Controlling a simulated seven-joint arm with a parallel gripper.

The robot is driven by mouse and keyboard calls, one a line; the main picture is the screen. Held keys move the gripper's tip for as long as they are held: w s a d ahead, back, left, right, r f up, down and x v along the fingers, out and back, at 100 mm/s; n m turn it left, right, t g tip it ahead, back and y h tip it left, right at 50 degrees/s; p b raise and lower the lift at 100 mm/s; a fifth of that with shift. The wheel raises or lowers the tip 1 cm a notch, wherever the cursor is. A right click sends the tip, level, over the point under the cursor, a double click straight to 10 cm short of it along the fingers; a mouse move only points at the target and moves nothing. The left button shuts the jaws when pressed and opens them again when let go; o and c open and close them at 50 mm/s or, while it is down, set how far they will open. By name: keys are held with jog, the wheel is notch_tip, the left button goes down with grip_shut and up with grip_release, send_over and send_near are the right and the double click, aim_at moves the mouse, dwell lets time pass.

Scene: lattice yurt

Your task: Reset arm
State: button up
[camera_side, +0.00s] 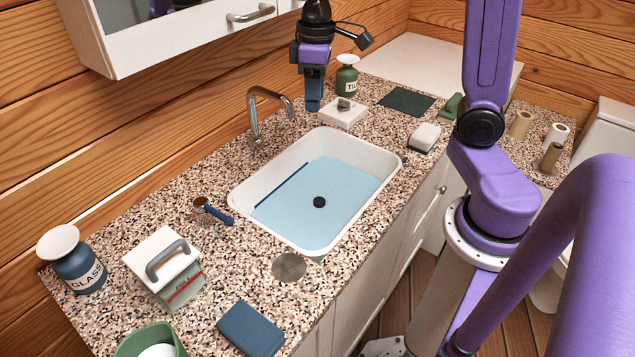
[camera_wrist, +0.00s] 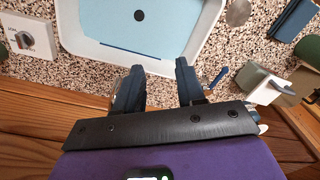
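My gripper (camera_side: 314,105) hangs fingers-down over the back of the counter, behind the sink, in the side view. In the wrist view its two dark blue fingers (camera_wrist: 159,67) stand apart with only the sink's white rim and the speckled counter showing between them. It is open and empty. In the side view the fingers overlap one another. The white sink (camera_side: 373,152) holds light blue water with a dark round drain. It also shows at the top of the wrist view (camera_wrist: 210,40).
A white block with a grey knob (camera_side: 342,114) and a green jar (camera_side: 347,78) stand close by the gripper. A tap (camera_side: 255,120) rises behind the sink. A wall cabinet (camera_side: 165,38) hangs at upper left. A handled box (camera_side: 165,268) and blue book (camera_side: 250,329) are at front left.

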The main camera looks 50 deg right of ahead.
jog(key=s+a+f+n, duration=0.2)
jog(key=s+n, duration=0.1)
jog(key=s, duration=0.8)
jog(key=s+a+f+n, duration=0.2)
jog(key=s+a+n, duration=0.1)
jog(key=s, duration=0.8)
jog(key=shift+n, duration=0.4)
jog(key=shift+s+a+f, duration=0.1)
